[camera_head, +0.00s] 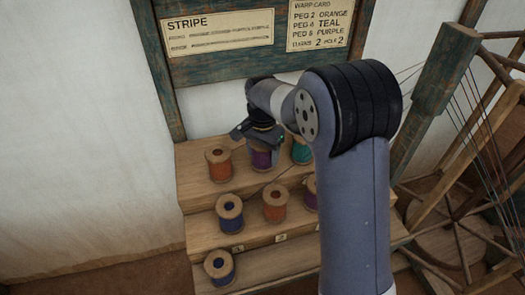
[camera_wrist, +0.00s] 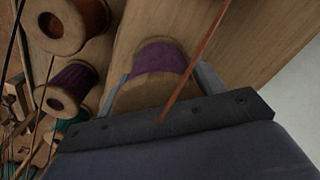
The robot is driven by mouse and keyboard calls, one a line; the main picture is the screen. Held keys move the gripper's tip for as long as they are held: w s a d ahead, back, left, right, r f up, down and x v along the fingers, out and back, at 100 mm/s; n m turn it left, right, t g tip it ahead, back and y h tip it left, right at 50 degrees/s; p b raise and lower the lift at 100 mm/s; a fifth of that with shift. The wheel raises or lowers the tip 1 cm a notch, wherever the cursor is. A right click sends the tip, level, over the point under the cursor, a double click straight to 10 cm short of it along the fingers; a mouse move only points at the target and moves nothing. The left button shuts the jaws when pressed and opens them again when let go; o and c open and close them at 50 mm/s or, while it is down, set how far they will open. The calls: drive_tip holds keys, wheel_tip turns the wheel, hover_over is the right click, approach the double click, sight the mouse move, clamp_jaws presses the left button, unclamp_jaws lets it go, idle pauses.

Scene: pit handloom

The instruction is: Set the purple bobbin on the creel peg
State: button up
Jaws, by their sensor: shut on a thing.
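My gripper (camera_head: 260,140) is shut on a purple bobbin (camera_head: 262,159) at the top step of the wooden stepped stand. In the wrist view the purple bobbin (camera_wrist: 160,57) sits between my two fingers, its wooden flange toward the camera. In the head view it looks upright, between an orange bobbin (camera_head: 218,165) and a teal bobbin (camera_head: 301,152). I cannot tell whether it touches the step. Another purple bobbin (camera_head: 310,193) is partly hidden by my arm. No bare creel peg can be made out; my arm hides the stand's right side.
The stepped stand (camera_head: 195,187) also holds a blue bobbin (camera_head: 229,214) and an orange bobbin (camera_head: 275,205), with another blue one (camera_head: 219,266) lower. A thread (camera_wrist: 195,60) crosses before my gripper. A loom frame (camera_head: 437,95) with strings and a wheel stands right. A warp card (camera_head: 318,25) hangs behind.

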drive_tip(key=shift+f, duration=0.1)
drive_tip(key=o, duration=1.1)
drive_tip(key=shift+o, duration=0.6)
drive_tip(key=shift+o, duration=0.6)
drive_tip(key=shift+r+p, duration=2.85)
drive_tip(key=shift+r, duration=0.75)
drive_tip(key=shift+f, duration=0.15)
